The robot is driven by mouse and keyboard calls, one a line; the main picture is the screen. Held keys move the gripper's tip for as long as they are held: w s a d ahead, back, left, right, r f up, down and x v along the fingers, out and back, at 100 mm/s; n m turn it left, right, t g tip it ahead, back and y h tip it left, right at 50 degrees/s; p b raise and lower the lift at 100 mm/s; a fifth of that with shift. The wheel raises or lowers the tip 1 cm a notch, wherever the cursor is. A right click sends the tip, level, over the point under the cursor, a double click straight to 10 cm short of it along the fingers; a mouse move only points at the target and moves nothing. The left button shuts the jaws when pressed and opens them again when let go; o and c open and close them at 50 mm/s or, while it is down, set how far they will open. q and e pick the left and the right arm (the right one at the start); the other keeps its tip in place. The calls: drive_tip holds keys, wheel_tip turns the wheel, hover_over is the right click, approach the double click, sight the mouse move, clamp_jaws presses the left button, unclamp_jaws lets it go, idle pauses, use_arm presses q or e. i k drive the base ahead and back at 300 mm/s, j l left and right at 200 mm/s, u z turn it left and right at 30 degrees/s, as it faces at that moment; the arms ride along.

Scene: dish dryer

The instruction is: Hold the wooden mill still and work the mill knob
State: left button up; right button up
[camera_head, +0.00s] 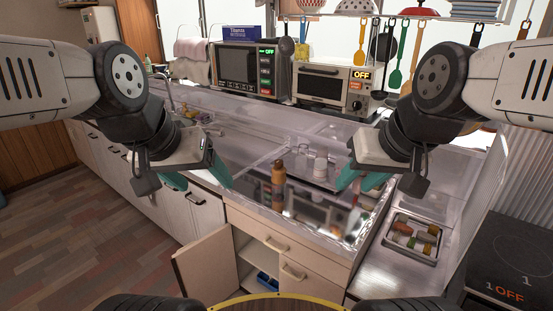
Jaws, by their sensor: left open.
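The wooden mill (278,190) is a brown, upright cylinder standing on the shiny counter near its front edge, at the middle of the head view. Its knob (279,165) is the rounded top end. My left gripper (197,178) hangs to the left of the mill, apart from it, with its teal fingers spread and nothing between them. My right gripper (360,180) is to the right of the mill, also apart from it. Its teal fingers show a gap and hold nothing that I can see. Nothing hides the mill.
Clear glass containers (303,160) stand just behind the mill. A tray of small jars (411,238) sits at the right. A microwave (250,68) and a toaster oven (333,88) stand at the back. A cabinet door (205,265) hangs open below the counter.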

sight(278, 164)
drive_tip(key=u, duration=0.35)
drive_tip(key=i+j+u, duration=0.1)
drive_tip(key=j+u, duration=0.25)
drive_tip(key=i+j+u, duration=0.15)
drive_tip(key=j+u, duration=0.2)
drive_tip(key=i+j+u, duration=0.7)
drive_tip(key=i+u, duration=0.15)
drive_tip(key=i+z, duration=0.3)
drive_tip(key=i+j+z, duration=0.2)
drive_tip(key=i+z, duration=0.3)
drive_tip(key=z, duration=0.3)
drive_tip(key=i+j+z, duration=0.1)
drive_tip(key=z, duration=0.35)
drive_tip(key=i+j+z, duration=0.15)
drive_tip(key=z, duration=0.35)
drive_tip(key=i+j+z, duration=0.15)
drive_tip(key=z, duration=0.3)
drive_tip(key=i+j+z, duration=0.15)
drive_tip(key=z, duration=0.3)
drive_tip(key=i+j+z, duration=0.1)
drive_tip(key=z, duration=0.35)
drive_tip(key=i+j+z, duration=0.1)
drive_tip(key=j+z, duration=0.15)
drive_tip(key=z, duration=0.15)
drive_tip(key=j+z, duration=0.25)
drive_tip(key=z, duration=0.2)
